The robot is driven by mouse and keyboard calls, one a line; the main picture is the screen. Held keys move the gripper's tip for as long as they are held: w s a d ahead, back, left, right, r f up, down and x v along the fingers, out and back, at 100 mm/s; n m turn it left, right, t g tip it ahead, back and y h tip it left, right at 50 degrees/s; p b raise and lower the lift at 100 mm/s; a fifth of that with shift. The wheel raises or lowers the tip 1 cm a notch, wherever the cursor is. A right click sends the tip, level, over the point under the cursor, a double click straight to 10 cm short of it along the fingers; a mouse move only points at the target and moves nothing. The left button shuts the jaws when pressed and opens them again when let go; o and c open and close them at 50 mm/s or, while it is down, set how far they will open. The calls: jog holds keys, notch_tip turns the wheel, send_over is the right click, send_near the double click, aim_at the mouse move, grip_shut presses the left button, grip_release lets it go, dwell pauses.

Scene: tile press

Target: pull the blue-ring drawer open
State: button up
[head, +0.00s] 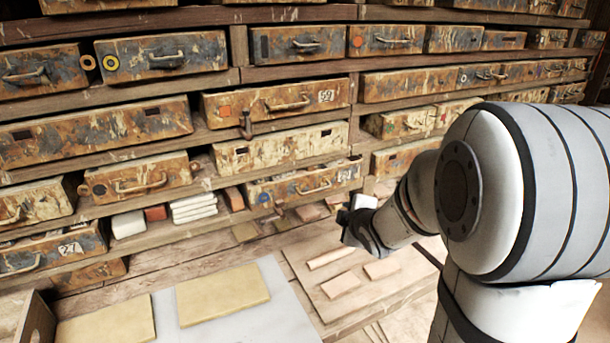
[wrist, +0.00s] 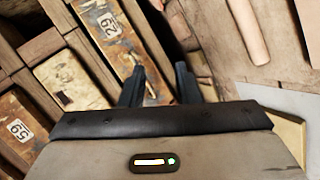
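The blue-ring drawer (head: 300,188) is in the lower row of the rack in the head view. Its worn orange and grey front has a small blue ring (head: 263,197) near its left end, a bar handle (head: 313,186) and a pale label. A numbered drawer front (wrist: 112,30) shows just beyond the fingers; no blue ring shows there.
A drawer labelled 59 (head: 275,103) and a pale drawer (head: 281,147) are above. A wooden board (head: 325,293) with loose pieces and a pale table with yellow tiles (head: 222,295) lie below.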

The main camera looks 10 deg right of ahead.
jog(key=w+a+n+t+y+p, duration=0.2)
jog(key=w+n, duration=0.4)
jog(key=w, duration=0.5)
jog(key=a+y+p, duration=0.1)
jog(key=a+y, duration=0.1)
jog(key=shift+a+f+n+t, duration=0.25)
jog(key=shift+a+n+t, duration=0.05)
jog(key=shift+a, duration=0.05)
jog(key=shift+c, duration=0.6)
grip_shut()
